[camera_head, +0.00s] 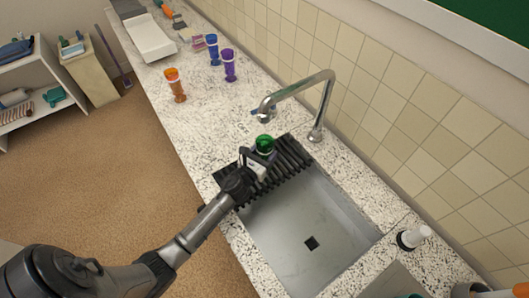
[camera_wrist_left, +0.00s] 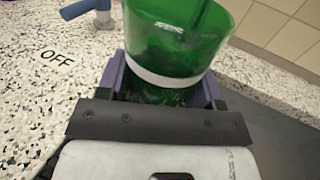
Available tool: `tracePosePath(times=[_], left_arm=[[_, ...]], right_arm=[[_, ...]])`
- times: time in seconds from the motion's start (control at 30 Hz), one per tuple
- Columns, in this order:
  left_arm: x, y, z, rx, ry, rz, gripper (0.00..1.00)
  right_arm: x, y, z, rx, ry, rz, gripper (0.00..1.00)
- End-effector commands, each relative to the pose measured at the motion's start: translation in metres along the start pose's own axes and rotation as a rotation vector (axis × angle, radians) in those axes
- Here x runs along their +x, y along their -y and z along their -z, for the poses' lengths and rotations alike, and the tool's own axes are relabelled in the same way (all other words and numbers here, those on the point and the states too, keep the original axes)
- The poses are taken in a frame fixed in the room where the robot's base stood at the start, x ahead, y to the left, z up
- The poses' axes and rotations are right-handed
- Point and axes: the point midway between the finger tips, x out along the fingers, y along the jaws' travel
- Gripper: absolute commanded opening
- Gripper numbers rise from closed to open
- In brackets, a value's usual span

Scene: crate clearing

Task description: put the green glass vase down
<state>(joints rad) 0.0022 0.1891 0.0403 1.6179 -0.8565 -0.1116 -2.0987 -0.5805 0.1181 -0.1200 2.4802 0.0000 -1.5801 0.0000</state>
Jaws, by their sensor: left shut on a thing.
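The green glass vase (camera_head: 265,143) is at the end of my left arm in the head view, over the dark ribbed rack at the sink's far end. My left gripper (camera_head: 259,160) is shut on it. In the left wrist view the vase (camera_wrist_left: 180,38) stands between the purple-grey fingers of my left gripper (camera_wrist_left: 170,88), with a pale band just above them. The vase's lower part is hidden behind the gripper, so I cannot tell whether its base touches the rack. My right gripper is not in view.
The ribbed rack (camera_head: 287,160) lies across the sink (camera_head: 305,220), beside the faucet (camera_head: 325,100). Orange (camera_head: 175,85), blue (camera_head: 213,50) and purple (camera_head: 229,66) vases stand farther along the speckled counter (camera_head: 215,120), with clear space between them and the rack.

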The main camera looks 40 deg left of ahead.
Motion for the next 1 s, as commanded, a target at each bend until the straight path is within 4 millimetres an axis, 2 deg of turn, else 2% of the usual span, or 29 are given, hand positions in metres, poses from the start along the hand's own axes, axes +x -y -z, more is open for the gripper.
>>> tracePosePath(times=[0.1, 0.13, 0.4, 0.73, 0.87, 1.0], left_arm=[[0.000, 0.000, 0.004, 0.000, 0.001, 0.000, 0.24], [0.000, 0.000, 0.004, 0.000, 0.000, 0.000, 0.61], [0.000, 0.000, 0.003, 0.000, 0.000, 0.000, 0.85], [0.000, 0.000, -0.003, 0.000, 0.000, 0.000, 0.85], [-0.019, 0.000, 0.001, 0.002, -0.003, 0.000, 0.85], [-0.046, 0.000, 0.002, 0.000, -0.003, 0.000, 0.85]], right_arm=[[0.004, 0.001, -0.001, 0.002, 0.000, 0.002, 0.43], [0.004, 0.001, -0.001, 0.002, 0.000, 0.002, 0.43], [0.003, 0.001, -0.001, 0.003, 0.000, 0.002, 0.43], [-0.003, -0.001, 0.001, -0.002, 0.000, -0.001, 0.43], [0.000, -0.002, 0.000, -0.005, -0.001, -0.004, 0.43], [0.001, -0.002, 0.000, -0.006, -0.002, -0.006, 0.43]])
